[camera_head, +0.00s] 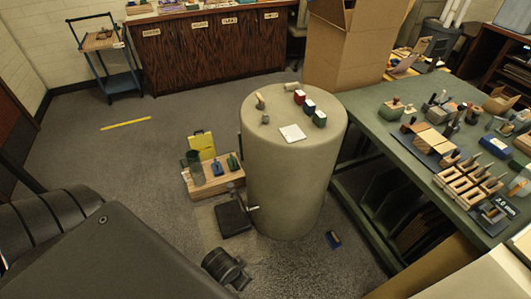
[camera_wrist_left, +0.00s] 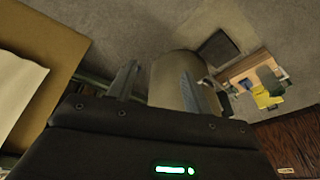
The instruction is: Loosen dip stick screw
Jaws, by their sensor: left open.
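No part is clearly recognisable as the dip stick screw. A small dark stand on a black base plate (camera_head: 235,220) is on the floor at the left foot of a large beige drum. A thin rod and a pale tip stick out from its post, too small to tell apart. The base plate also shows in the left wrist view (camera_wrist_left: 218,48). My left gripper (camera_wrist_left: 158,88) is open, with nothing between its fingers, and the drum (camera_wrist_left: 170,68) is beyond them. The left fingertips cannot be made out in the head view. My right gripper is out of view.
The drum (camera_head: 290,185) carries small coloured blocks and a white card. A wooden tray (camera_head: 203,190) with bottles and a yellow item stands left of it. A crowded green table (camera_head: 365,105) is at right, cardboard boxes behind.

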